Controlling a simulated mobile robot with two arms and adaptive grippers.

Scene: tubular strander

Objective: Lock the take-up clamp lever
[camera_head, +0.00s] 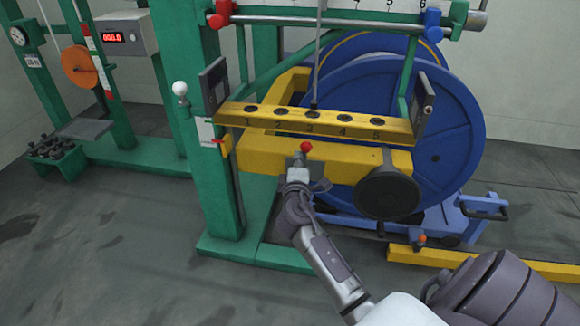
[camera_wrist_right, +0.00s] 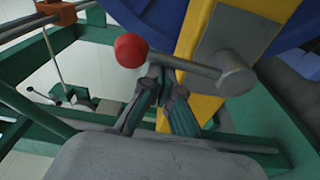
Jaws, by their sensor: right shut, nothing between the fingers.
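The lever at my right gripper has a red ball knob (camera_head: 306,146) and sits on the front of the yellow take-up arm (camera_head: 355,158). In the right wrist view its grey rod (camera_wrist_right: 188,66) runs from the red knob (camera_wrist_right: 131,50) at the left to a round grey hub (camera_wrist_right: 232,74) on the yellow beam. My right gripper (camera_head: 298,167) is shut and empty, just below the knob. In the wrist view its fingertips (camera_wrist_right: 166,84) are close under the rod; I cannot tell whether they touch it. My left gripper is out of view.
A blue reel (camera_head: 455,140) stands behind the yellow arm. A black round handwheel (camera_head: 388,193) projects to the right of my gripper. A green post (camera_head: 208,170) with a white-knobbed lever (camera_head: 180,88) stands at the left. The floor in front is clear at the left.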

